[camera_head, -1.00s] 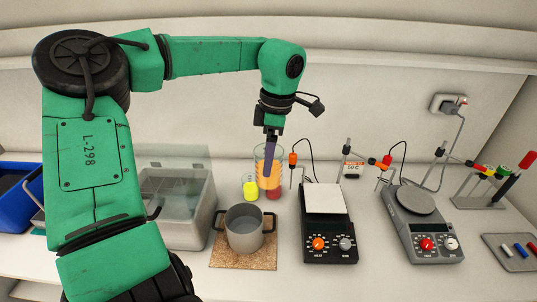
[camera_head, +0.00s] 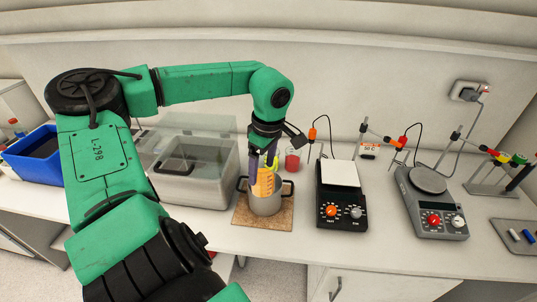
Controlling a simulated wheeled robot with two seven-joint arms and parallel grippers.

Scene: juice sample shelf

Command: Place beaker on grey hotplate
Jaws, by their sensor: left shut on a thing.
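The beaker (camera_head: 264,184) is clear with orange contents. My left gripper (camera_head: 264,158) points down and is shut on it. The beaker is upright and overlaps the opening of the grey metal pot (camera_head: 265,206); I cannot tell if it is inside the pot or just above or behind its rim. The grey hotplate (camera_head: 437,205) stands at the right, with a bare round plate (camera_head: 428,180) and a red and a white knob. It is well to the right of the beaker. My right gripper is not in view.
The pot sits on a cork mat (camera_head: 240,217). A black hotplate (camera_head: 342,207) with a white square top stands between pot and grey hotplate. Stands with probes and cables rise behind both.

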